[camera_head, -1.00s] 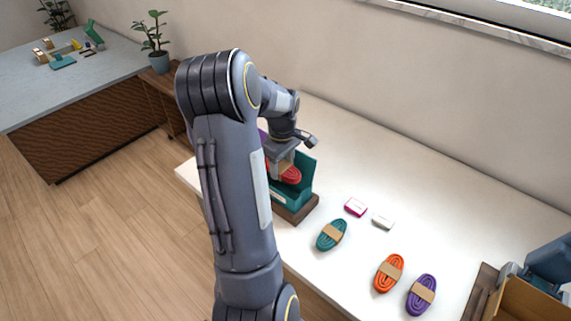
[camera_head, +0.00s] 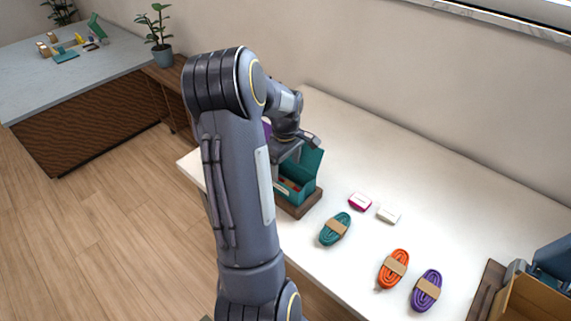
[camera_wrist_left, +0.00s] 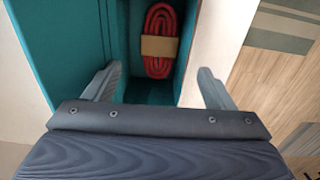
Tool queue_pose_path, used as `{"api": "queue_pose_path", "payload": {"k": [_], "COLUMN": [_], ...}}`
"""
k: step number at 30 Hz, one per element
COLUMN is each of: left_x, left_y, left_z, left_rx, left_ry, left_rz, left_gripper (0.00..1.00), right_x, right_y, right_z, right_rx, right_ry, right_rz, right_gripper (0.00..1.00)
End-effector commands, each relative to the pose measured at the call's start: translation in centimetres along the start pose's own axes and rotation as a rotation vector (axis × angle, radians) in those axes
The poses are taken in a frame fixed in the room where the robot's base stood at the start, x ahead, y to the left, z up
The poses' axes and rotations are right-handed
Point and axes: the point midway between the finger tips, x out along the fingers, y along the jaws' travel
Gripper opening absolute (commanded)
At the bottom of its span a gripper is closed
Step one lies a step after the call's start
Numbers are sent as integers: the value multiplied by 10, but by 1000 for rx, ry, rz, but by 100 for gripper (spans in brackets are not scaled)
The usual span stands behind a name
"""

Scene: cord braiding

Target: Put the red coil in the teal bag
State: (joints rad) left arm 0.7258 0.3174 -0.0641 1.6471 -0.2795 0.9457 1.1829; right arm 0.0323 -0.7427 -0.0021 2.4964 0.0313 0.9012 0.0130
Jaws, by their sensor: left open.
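The red coil (camera_wrist_left: 160,58) with its tan band lies inside the teal bag (camera_wrist_left: 112,40) in the left wrist view. In the head view only a bit of red shows low inside the teal bag (camera_head: 309,165), which stands on a brown wooden base. My left gripper (camera_wrist_left: 158,85) is open above the bag, its fingers apart on either side of the opening and not touching the coil. In the head view my left gripper (camera_head: 285,150) is partly hidden by its own arm. My right gripper is not in view.
On the white table (camera_head: 400,170) lie a teal coil (camera_head: 335,229), an orange coil (camera_head: 393,268) and a purple coil (camera_head: 426,290). A pink-and-white block (camera_head: 360,202) and a white block (camera_head: 388,213) lie near them.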

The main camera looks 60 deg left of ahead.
Motion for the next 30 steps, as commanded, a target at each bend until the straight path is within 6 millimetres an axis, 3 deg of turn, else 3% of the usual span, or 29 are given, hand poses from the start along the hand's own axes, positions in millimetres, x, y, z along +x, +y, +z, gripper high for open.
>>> {"api": "queue_pose_path", "payload": {"k": [7,19,30], "left_x": [-11,-72,-81], "left_y": [1,1,0], "left_z": [0,0,5], "left_rx": [0,0,20], "left_ry": [2,1,-4], "left_rz": [5,3,8], "left_gripper": [78,78,78], "right_x": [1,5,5], "right_y": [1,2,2], "right_z": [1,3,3], "right_rx": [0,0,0], "right_ry": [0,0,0], "right_rz": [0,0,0], "right_gripper": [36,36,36]}}
